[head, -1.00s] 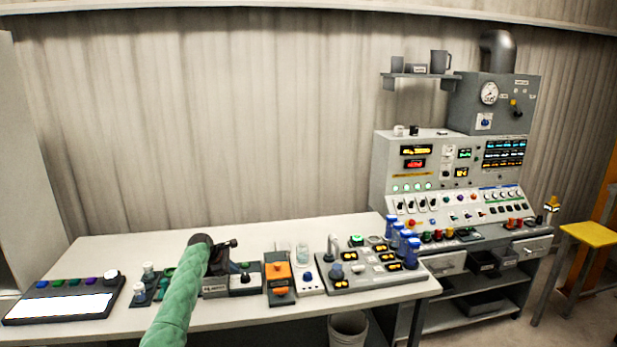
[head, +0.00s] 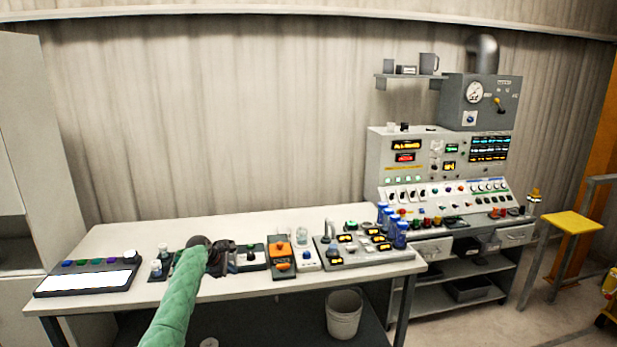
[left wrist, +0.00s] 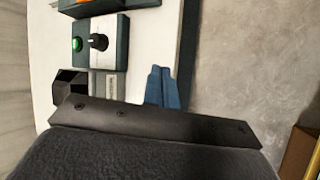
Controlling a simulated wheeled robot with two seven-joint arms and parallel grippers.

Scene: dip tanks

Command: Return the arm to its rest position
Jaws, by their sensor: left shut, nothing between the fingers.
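My left arm, in a green sleeve (head: 176,300), comes in from the bottom left of the head view. Its dark left gripper (head: 228,246) is over the bench among small devices, to the left of the orange box. In the left wrist view the blue fingers (left wrist: 162,88) are together, with nothing between them, beside the white bench edge. A box with a green button and black knob (left wrist: 98,42) is near them, apart from the fingertips. My right arm and gripper are not in view.
The white bench (head: 130,222) holds a keypad with a white screen (head: 85,283), an orange box (head: 281,262) and a tank panel with blue-capped bottles (head: 398,240). A large control console (head: 445,165) stands right. A bin (head: 343,314) is below, a yellow stool (head: 573,222) far right.

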